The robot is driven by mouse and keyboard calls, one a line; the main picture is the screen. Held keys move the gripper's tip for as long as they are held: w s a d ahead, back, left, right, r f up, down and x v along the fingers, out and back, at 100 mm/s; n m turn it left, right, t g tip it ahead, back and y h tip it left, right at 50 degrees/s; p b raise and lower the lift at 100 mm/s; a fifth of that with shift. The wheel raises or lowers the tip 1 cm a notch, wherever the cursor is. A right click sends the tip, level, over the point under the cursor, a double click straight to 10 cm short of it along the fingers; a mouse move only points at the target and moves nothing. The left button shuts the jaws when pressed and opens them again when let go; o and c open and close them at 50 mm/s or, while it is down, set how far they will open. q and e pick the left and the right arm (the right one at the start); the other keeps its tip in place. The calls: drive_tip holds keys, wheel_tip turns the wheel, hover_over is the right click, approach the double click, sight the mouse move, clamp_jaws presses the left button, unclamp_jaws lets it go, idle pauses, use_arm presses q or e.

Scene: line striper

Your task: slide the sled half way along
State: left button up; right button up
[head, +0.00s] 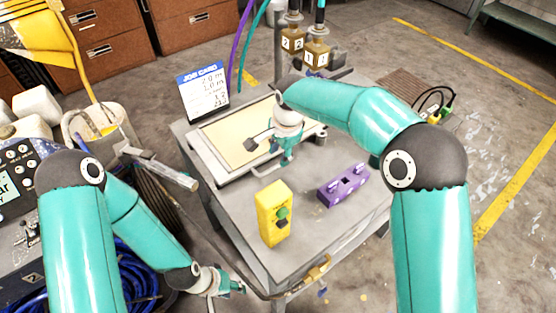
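A flat tray-like frame (222,176) with a cream panel (225,137) lies on the grey table's far left part. A small dark block (251,145) with a light stem sits over the panel, beside my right gripper. It may be part of the sled, but I cannot tell. My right gripper (284,161) is over the panel's right side, pointing down. My wrist and arm hide part of the frame there, and I cannot see whether the fingers hold anything. My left gripper (236,287) is low, off the table's near left side, away from the frame. Its fingers are too small to read.
A job card (203,91) stands behind the frame. Two brass-coloured numbered blocks (316,53) are at the back. A hose hangs by the near edge.

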sight(277, 165)
drive_tip(key=shift+w+a+f, duration=0.15)
drive_tip(key=shift+w+f, duration=0.05)
drive_tip(key=shift+f, duration=1)
drive_tip(key=shift+w+a+f, duration=0.1)
drive_tip(key=shift+w+f, duration=0.1)
drive_tip(key=shift+f, duration=1)
clamp_jaws()
